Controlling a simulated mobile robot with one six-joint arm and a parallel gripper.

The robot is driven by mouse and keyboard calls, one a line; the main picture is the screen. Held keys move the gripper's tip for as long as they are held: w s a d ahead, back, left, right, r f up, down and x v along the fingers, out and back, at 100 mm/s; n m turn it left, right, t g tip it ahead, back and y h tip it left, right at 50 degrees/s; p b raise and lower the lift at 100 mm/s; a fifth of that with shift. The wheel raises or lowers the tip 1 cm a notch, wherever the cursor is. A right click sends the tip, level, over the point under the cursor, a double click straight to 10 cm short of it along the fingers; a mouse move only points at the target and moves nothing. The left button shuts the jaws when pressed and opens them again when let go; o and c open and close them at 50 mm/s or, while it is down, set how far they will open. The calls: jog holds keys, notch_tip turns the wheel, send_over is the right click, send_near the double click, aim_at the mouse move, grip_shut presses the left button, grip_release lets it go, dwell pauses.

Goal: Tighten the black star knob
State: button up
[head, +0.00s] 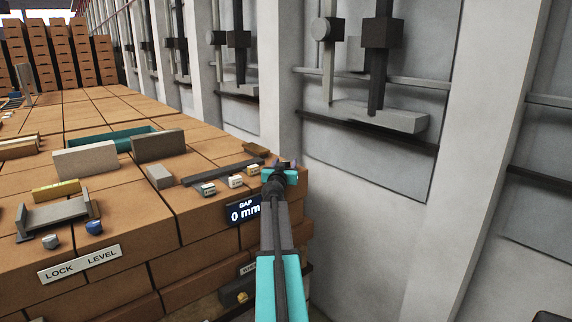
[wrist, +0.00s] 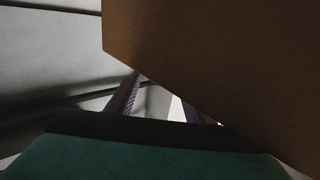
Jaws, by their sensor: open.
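My gripper (head: 286,164) is at the end of my teal and black arm, by the right edge of the brown brick-like block. Its jaws are open. In the wrist view its two purplish fingers (wrist: 158,103) show apart, and the brown block (wrist: 230,60) hides part of them. I see nothing between them. I cannot make out a black star knob for certain in either view; my arm and the block hide the area around the gripper. A dark box (head: 232,291) with a small yellowish part sits low on the block's front, left of my arm.
A "GAP 0 mm" display (head: 244,212) is on the block's front. Grey and blue knobs (head: 94,227) stand by a LOCK LEVEL plate (head: 80,263). A grey wall (head: 355,190) rises to the right.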

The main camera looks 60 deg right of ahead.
jog(key=b+v, duration=0.2)
jog(key=v, duration=0.9)
jog(key=shift+s+a+b, duration=0.2)
jog(key=shift+a+b, duration=0.1)
jog(key=shift+b, duration=0.05)
dwell(0.4)
